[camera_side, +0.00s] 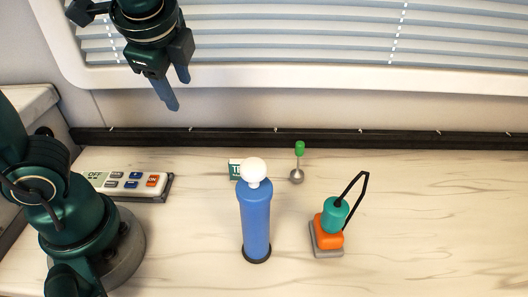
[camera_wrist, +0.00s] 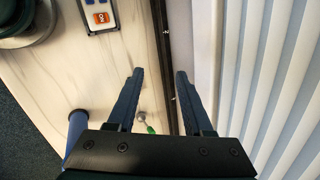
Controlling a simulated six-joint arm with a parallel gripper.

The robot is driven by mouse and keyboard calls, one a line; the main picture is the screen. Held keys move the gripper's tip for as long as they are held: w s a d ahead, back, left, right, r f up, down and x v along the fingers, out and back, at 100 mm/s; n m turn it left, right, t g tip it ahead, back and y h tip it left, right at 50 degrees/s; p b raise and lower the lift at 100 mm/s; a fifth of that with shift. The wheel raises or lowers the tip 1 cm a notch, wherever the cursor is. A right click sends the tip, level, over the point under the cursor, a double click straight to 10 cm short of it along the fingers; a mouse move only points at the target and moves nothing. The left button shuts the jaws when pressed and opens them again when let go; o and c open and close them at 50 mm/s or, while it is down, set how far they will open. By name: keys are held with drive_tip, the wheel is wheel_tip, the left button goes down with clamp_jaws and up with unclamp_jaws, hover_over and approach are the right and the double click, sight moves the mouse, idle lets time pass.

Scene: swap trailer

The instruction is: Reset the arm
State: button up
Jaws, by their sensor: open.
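My gripper (camera_side: 177,90) is raised at the upper left of the side view, in front of the window blinds, well above the table and touching nothing. In the wrist view its two fingers (camera_wrist: 160,72) are apart, with nothing between them. My arm's base stands at the left of the side view. The links between base and gripper are partly out of frame.
The table (camera_side: 430,230) holds a blue cylinder with a white knob (camera_side: 256,220), a green-tipped metal stick (camera_side: 299,160), an orange and teal block stack (camera_side: 331,228) with a black loop, and a button panel (camera_side: 125,184). The table's right side is clear.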

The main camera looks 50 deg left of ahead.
drive_tip(key=s+d+f+n+t+h, duration=0.1)
drive_tip(key=s+d+f+n+h, duration=0.4)
drive_tip(key=n, duration=0.5)
drive_tip(key=shift+s+d+n+t, duration=0.15)
drive_tip(key=shift+s+n+t, duration=0.25)
drive_tip(key=shift+s, duration=0.1)
drive_tip(key=shift+f, duration=0.1)
